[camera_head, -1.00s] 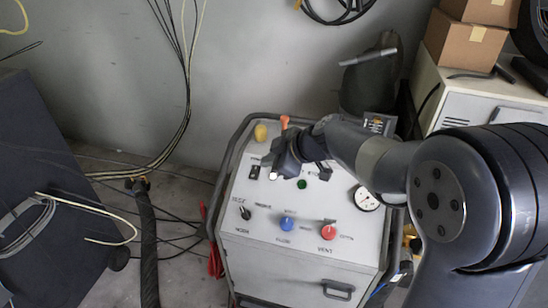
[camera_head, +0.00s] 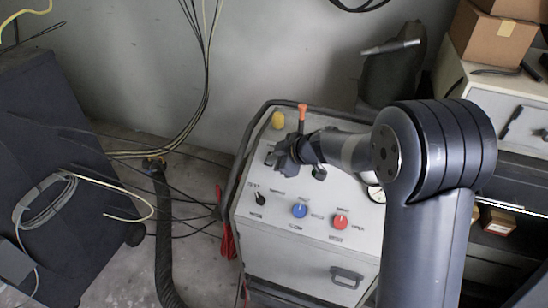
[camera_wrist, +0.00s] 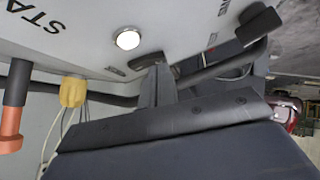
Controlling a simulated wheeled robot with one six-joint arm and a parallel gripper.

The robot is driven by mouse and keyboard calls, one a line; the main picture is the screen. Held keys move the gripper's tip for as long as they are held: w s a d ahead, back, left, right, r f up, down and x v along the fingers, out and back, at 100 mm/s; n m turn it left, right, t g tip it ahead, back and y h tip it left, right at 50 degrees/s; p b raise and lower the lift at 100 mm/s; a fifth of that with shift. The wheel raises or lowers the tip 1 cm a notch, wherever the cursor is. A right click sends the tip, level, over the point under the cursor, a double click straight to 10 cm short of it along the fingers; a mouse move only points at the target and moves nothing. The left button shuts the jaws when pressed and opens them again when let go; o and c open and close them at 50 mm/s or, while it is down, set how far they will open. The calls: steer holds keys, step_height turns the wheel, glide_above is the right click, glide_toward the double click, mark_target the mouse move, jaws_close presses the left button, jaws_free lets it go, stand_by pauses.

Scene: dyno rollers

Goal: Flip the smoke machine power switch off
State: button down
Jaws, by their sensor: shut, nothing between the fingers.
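The smoke machine is a grey cabinet (camera_head: 290,258) with a sloping control panel (camera_head: 262,222). My gripper (camera_head: 276,158) is shut and empty, low over the panel's upper left part. In the head view it covers the place where the black power switch showed earlier. In the wrist view a dark gripper finger (camera_wrist: 156,84) reaches up to the panel face. A dark oval part (camera_wrist: 146,61), perhaps the switch, is partly hidden by the fingertip. A round white lit button (camera_wrist: 128,39) is beside it. I cannot tell the switch's position or whether I touch it.
A yellow knob (camera_head: 278,120) and an orange-topped lever (camera_head: 302,114) stand at the panel's back edge. Black, blue (camera_head: 299,210) and red (camera_head: 341,222) knobs are nearer the front. A dark hose (camera_head: 166,240) lies left. A shelf with cardboard boxes (camera_head: 490,32) is at right.

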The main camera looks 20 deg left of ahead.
steer(key=shift+f, duration=0.1)
steer(key=b, duration=0.3)
steer(key=shift+f+b, duration=0.35)
steer(key=shift+f, duration=0.05)
steer(key=shift+r+p, duration=0.3)
steer(key=shift+p, duration=0.1)
steer(key=shift+r, duration=0.8)
steer(key=shift+r, duration=0.2)
steer(key=s+d+r+b, duration=0.1)
steer(key=s+d+r, duration=0.5)
steer(key=s+r, duration=0.1)
steer(key=shift+d+r+b, duration=0.3)
steer(key=shift+r+b, duration=0.05)
steer(key=shift+r, duration=0.4)
